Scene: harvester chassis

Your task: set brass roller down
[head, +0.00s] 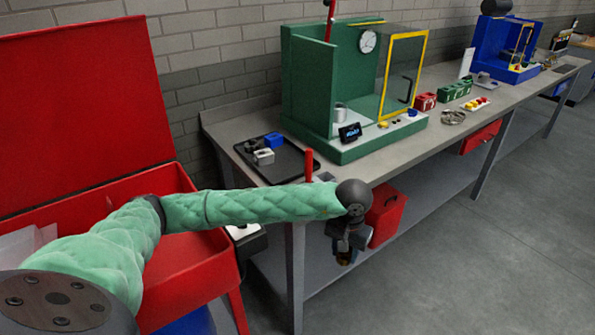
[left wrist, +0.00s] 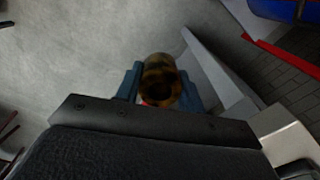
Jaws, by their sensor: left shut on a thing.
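The brass roller (left wrist: 160,68) is a short, dark-mottled yellow-brown cylinder with a hollow end toward the camera in the left wrist view. My left gripper (left wrist: 160,88) is shut on it, with one blue-grey finger on each side. In the head view my left gripper (head: 345,250) hangs downward in front of the bench's front edge, below the top's height. The roller shows there only as a small dark brassy patch at the fingertips. Open floor shows behind the roller in the wrist view. My right gripper is in neither view.
The grey workbench (head: 240,120) carries a black tray (head: 285,172) with small blocks and a green machine (head: 305,85) with a yellow-framed door. A red box (head: 385,215) is close behind my left gripper. A red open-lidded chest (head: 185,265) stands left. Floor (head: 480,260) at right is clear.

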